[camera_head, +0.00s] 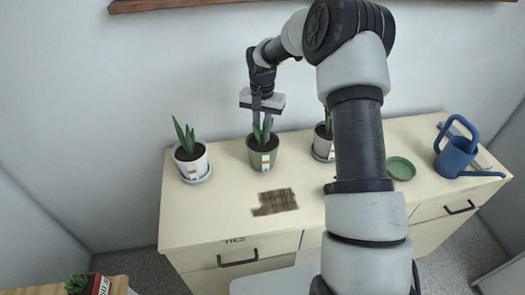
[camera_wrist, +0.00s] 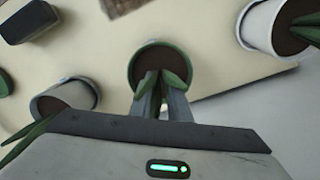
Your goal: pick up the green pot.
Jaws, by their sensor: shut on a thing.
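The green pot (camera_head: 263,157) holds dark soil and a plant with upright green leaves. It is at the middle of the cream cabinet top, between two white pots. My gripper (camera_head: 263,112) points down over it, with its fingers at the leaves. In the wrist view the fingers (camera_wrist: 162,110) reach to the near side of the green pot (camera_wrist: 158,47), close together with leaves around them. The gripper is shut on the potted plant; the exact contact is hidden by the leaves. I cannot tell whether the pot's base touches the cabinet.
White potted plants stand left (camera_head: 191,162) and right (camera_head: 323,143) of the green pot, on saucers. A brown mat (camera_head: 275,202) lies in front. A green saucer (camera_head: 400,168) and blue watering can (camera_head: 457,155) are to the right. A wall stands close behind the cabinet (camera_head: 215,222).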

